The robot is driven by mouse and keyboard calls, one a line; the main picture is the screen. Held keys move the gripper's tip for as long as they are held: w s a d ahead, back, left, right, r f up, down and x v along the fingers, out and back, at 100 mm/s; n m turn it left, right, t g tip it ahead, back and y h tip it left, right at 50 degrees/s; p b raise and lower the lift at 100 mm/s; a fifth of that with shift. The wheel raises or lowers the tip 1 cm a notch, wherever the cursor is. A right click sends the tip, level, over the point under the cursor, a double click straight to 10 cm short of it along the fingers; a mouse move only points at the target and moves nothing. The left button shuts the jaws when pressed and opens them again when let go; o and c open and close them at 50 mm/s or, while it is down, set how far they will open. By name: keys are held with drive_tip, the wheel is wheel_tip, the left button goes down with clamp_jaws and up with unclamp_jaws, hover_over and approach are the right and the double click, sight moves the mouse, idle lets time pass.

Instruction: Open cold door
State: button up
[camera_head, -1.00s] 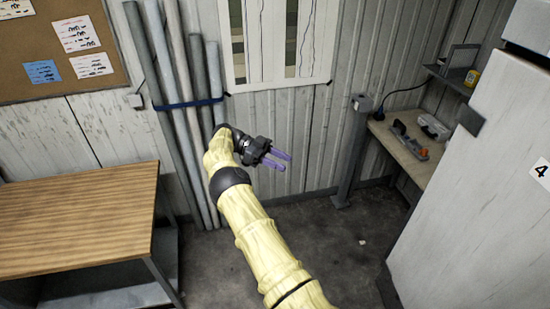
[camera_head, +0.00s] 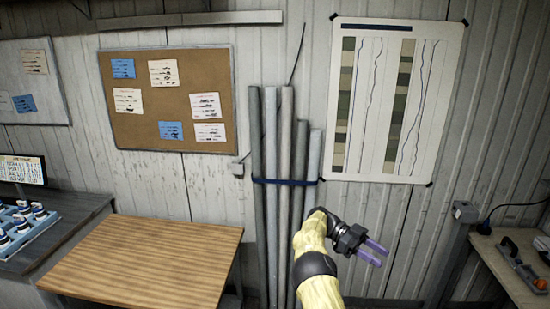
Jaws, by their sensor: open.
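No cold door shows in the head view now. The white cabinet marked 4 that stood at the right a second ago is out of the picture. My gripper (camera_head: 376,254) has two purple fingers, held apart and empty. It points to the right in front of the corrugated wall, below the striped chart (camera_head: 394,100) and to the right of the strapped pipes (camera_head: 270,215). It touches nothing that I can see.
A wooden table (camera_head: 145,262) stands at the lower left. A dark bench with a blue tray (camera_head: 25,228) is beyond it. A workbench (camera_head: 495,262) with tools is at the lower right, beside a grey post (camera_head: 450,255). A corkboard (camera_head: 185,137) hangs on the wall.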

drive_tip(key=w+d+r+n+t+h+b, duration=0.2)
drive_tip(key=w+d+r+n+t+h, duration=0.1)
drive_tip(key=d+r+n+t, duration=0.25)
drive_tip(key=w+d+r+n+t+h+b, duration=0.1)
drive_tip(key=w+d+r+n+t+h, duration=0.2)
drive_tip(key=d+r+t, duration=0.35)
drive_tip(key=s+a+f+n+t+y+b, duration=0.25)
drive_tip(key=a+f+n+t+y, duration=0.3)
drive_tip(key=a, duration=0.45)
drive_tip(key=s+a+f+n+t+y+b, duration=0.1)
drive_tip(key=s+a+f+n+t+y, duration=0.2)
drive_tip(key=a+f+n+y, duration=0.4)
drive_tip(key=s+a+f+n+g+y, duration=0.1)
drive_tip(key=s+a, duration=0.3)
drive_tip(key=s, duration=0.4)
drive_tip(key=s+a+f+n+g+y+b, duration=0.1)
drive_tip(key=s+a+f+n+g+y, duration=0.1)
drive_tip(key=s+a, duration=0.3)
drive_tip(key=s+a+f+n+g+y, duration=0.2)
drive_tip(key=s+a+f+g, duration=0.1)
drive_tip(key=s, duration=0.9)
drive_tip(key=shift+s+a+f+g, duration=0.2)
drive_tip(key=shift+s+a+g, duration=0.2)
drive_tip(key=shift+a, duration=0.25)
